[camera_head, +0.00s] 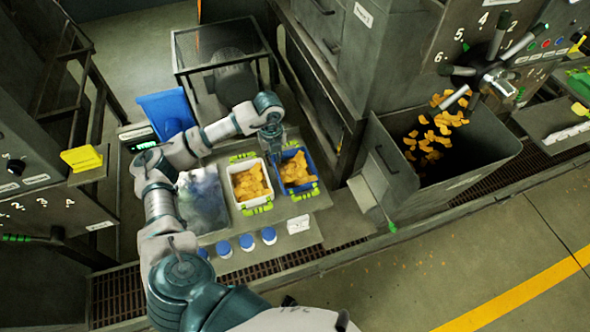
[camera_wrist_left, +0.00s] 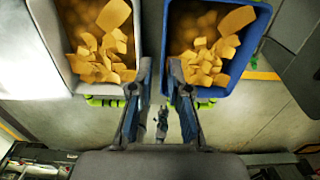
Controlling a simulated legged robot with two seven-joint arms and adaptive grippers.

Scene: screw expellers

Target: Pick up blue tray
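The blue tray (camera_head: 303,187), filled with orange-yellow chips, sits on a grey work surface. It has bright green handles, and in the left wrist view the blue tray (camera_wrist_left: 254,55) is at upper right. My left gripper (camera_head: 273,134) is above its far left part in the head view and partly covers it. In the left wrist view the left gripper (camera_wrist_left: 160,68) has its two fingers apart, with nothing between them. The fingertips are near the blue tray's left wall; contact cannot be told. My right gripper is not in view.
A white tray (camera_head: 234,190) of similar chips stands just left of the blue tray. Several blue-capped containers (camera_head: 246,242) line the front edge.

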